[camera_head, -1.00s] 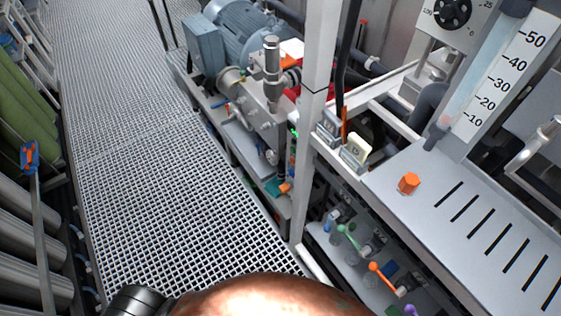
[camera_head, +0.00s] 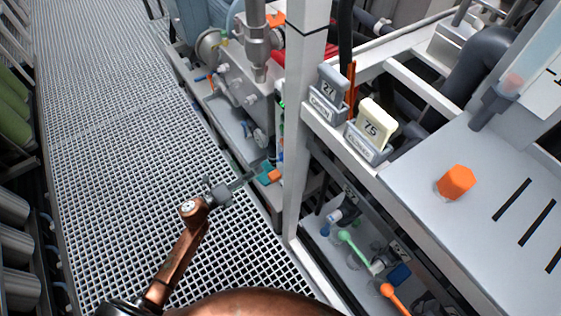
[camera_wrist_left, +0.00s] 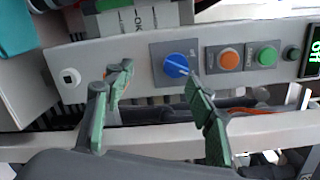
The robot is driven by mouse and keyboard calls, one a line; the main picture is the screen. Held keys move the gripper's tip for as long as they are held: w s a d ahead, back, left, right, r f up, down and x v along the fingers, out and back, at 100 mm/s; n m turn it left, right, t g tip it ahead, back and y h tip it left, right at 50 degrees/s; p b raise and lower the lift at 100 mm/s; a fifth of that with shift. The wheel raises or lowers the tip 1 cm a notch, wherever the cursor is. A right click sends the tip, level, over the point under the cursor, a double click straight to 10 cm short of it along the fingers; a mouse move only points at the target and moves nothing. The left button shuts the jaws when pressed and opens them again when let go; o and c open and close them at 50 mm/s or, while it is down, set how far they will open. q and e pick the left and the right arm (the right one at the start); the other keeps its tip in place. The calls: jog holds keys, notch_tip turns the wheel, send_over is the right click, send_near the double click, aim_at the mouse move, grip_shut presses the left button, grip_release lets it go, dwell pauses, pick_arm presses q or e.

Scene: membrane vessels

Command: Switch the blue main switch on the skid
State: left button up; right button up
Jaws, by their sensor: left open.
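The blue main switch (camera_wrist_left: 177,65) is a round rotary knob on a square grey plate, set in a light panel in the left wrist view. Its pale pointer lies aslant, toward the lower right. My left gripper (camera_wrist_left: 158,78) is open, with green-padded fingers either side of the knob's lower part in the picture. Whether they touch it I cannot tell. In the head view my left gripper (camera_head: 246,180) reaches toward the skid's near side, and I cannot make out the switch there. My right gripper is not in view.
Beside the switch are an orange button (camera_wrist_left: 229,58), a green button (camera_wrist_left: 267,56) and a lit display (camera_wrist_left: 314,62). A white upright post (camera_head: 303,130) stands right of my left gripper. Grating floor (camera_head: 120,150) is open to the left.

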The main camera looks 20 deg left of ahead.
aim_at(278, 161)
pick_arm(q)
jog(key=w+d, duration=0.1)
jog(key=d, duration=0.1)
jog(key=w+d+r+m+b, duration=0.1)
jog(key=w+d, duration=0.1)
jog(key=w+d+r+m+h, duration=0.1)
jog(key=w, duration=0.1)
jog(key=shift+d+g+b, duration=0.3)
jog(key=shift+d, duration=0.1)
jog(key=shift+w+d+r, duration=0.1)
jog(key=shift+w+d, duration=0.3)
jog(key=shift+w, duration=0.2)
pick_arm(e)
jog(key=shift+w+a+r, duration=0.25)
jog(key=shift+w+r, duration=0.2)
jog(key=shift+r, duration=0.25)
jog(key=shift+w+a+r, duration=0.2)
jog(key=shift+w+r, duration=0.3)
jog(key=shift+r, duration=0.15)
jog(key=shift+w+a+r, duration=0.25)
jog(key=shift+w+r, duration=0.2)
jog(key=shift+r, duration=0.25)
pick_arm(q)
jog(key=shift+c, duration=0.4)
jog(key=c, duration=1.1)
